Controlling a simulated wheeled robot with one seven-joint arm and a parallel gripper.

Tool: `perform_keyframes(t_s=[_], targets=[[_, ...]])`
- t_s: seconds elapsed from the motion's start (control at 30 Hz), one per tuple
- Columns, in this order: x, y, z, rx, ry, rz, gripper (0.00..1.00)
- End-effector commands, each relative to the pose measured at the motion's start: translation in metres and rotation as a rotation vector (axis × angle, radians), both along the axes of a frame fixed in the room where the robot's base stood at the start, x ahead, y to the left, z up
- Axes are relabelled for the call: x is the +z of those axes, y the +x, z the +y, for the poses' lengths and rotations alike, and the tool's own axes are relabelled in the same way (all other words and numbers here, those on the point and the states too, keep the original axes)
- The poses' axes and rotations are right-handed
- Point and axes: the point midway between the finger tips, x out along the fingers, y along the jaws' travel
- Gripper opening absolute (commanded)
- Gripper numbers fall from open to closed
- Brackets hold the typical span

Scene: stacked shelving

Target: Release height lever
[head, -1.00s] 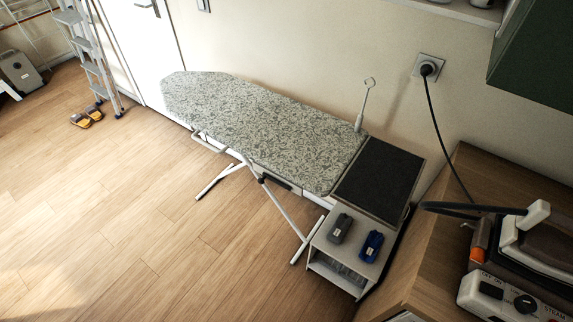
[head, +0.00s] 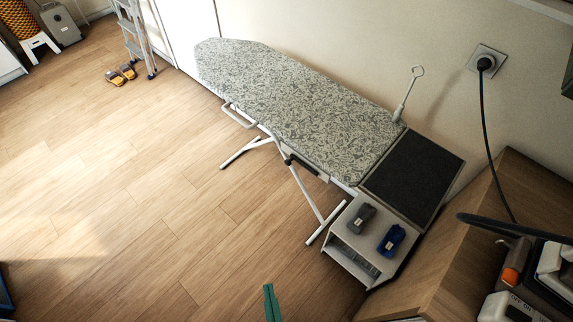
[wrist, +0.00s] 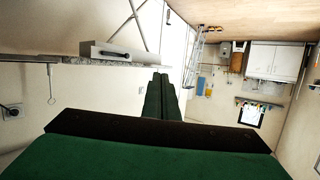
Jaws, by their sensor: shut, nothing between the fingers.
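The ironing board (head: 295,105) has a grey patterned cover and stands along the wall on white crossed legs (head: 305,192). A small dark piece (head: 287,160) sits where a leg meets the board's near underside; I cannot tell if it is the height lever. In the wrist view, which is upside down, a grey housing (wrist: 92,52) with a dark lever-like bar (wrist: 116,53) shows at the board's edge. My gripper (head: 271,303) shows at the bottom of the head view, green, shut and empty, over the floor and apart from the board. Its fingers also show in the wrist view (wrist: 158,98).
A white side shelf (head: 345,238) at the board's right end holds a grey item (head: 361,217) and a blue item (head: 392,239), beside a dark rest pad (head: 412,177). A wooden counter (head: 450,262) with a steam iron stands right. Open wooden floor (head: 130,200) lies left.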

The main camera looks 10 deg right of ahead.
Motion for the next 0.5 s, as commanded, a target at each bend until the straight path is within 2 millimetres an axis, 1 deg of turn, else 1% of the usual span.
perform_keyframes(t_s=[0.03, 0.2, 0.27, 0.3, 0.5], targets=[[-0.005, 0.016, 0.002, -0.002, 0.016, 0.005, 0.00], [-0.028, 0.066, 0.005, -0.038, 0.079, 0.065, 0.00], [-0.033, 0.083, 0.004, -0.059, 0.100, 0.086, 0.00], [-0.036, 0.095, 0.003, -0.077, 0.115, 0.099, 0.00], [-0.040, 0.154, -0.009, -0.189, 0.184, 0.148, 0.00]])
